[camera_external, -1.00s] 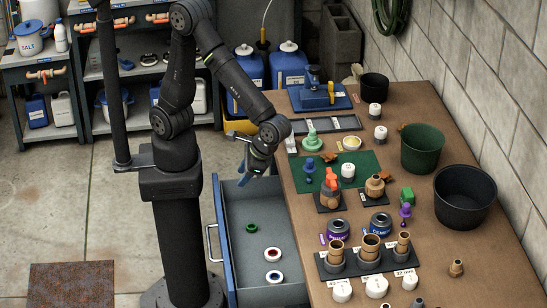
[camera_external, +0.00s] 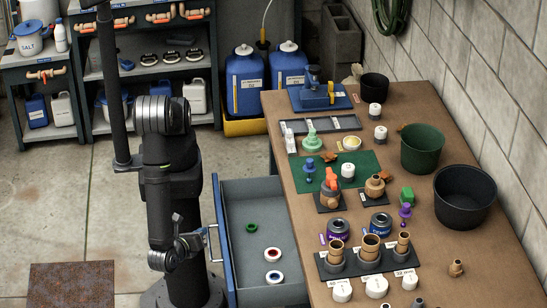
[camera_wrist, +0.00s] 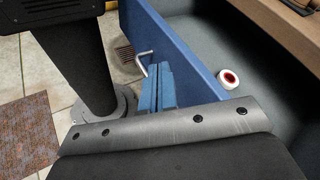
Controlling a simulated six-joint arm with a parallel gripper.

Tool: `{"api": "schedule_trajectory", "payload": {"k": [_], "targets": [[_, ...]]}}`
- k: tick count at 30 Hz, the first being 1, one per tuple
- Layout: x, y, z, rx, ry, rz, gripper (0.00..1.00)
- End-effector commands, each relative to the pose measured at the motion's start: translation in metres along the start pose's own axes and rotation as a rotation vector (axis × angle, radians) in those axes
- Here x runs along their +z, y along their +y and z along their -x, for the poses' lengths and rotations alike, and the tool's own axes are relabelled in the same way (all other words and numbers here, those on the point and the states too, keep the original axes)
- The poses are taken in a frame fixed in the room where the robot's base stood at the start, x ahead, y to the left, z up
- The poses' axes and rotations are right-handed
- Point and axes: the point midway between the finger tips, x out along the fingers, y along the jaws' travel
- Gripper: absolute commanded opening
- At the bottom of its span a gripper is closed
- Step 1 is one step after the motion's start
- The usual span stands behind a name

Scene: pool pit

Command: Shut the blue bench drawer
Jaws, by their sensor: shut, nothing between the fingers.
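The blue bench drawer (camera_external: 224,243) is pulled out from the left side of the workbench, its inside open to view. Its metal handle (camera_external: 213,243) is on the outer face of the blue front; part of it shows in the wrist view (camera_wrist: 145,62). My gripper (camera_external: 200,233) is outside the drawer, close to the handle. In the wrist view its blue fingers (camera_wrist: 157,86) are together and empty, just beside the handle and in front of the blue drawer front (camera_wrist: 180,50). I cannot tell whether they touch the handle or the front.
In the drawer lie a green ring (camera_external: 251,228), a red and white ring (camera_external: 272,255) and a blue and white ring (camera_external: 274,277). The bench top (camera_external: 470,265) holds fittings, cans and buckets. Concrete floor is clear left of my base, apart from a rusty plate (camera_external: 72,285).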

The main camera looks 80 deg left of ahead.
Motion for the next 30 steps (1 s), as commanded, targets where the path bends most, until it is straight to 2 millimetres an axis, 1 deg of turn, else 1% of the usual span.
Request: {"api": "schedule_trajectory", "payload": {"k": [1, 5, 12, 15, 18, 21, 24, 26, 30], "targets": [[-0.008, 0.015, 0.005, -0.095, -0.011, -0.056, 0.00], [-0.025, 0.047, 0.018, -0.325, -0.048, -0.183, 0.00], [-0.051, 0.112, 0.036, -0.748, -0.146, -0.371, 0.00], [-0.059, 0.136, 0.041, -0.891, -0.187, -0.421, 0.00], [-0.065, 0.153, 0.043, -0.995, -0.219, -0.452, 0.00], [-0.067, 0.163, 0.045, -1.054, -0.240, -0.466, 0.00], [-0.068, 0.165, 0.044, -1.076, -0.249, -0.473, 0.00], [-0.068, 0.161, 0.043, -1.077, -0.250, -0.474, 0.00], [-0.069, 0.143, 0.033, -1.074, -0.250, -0.473, 0.00]]}}
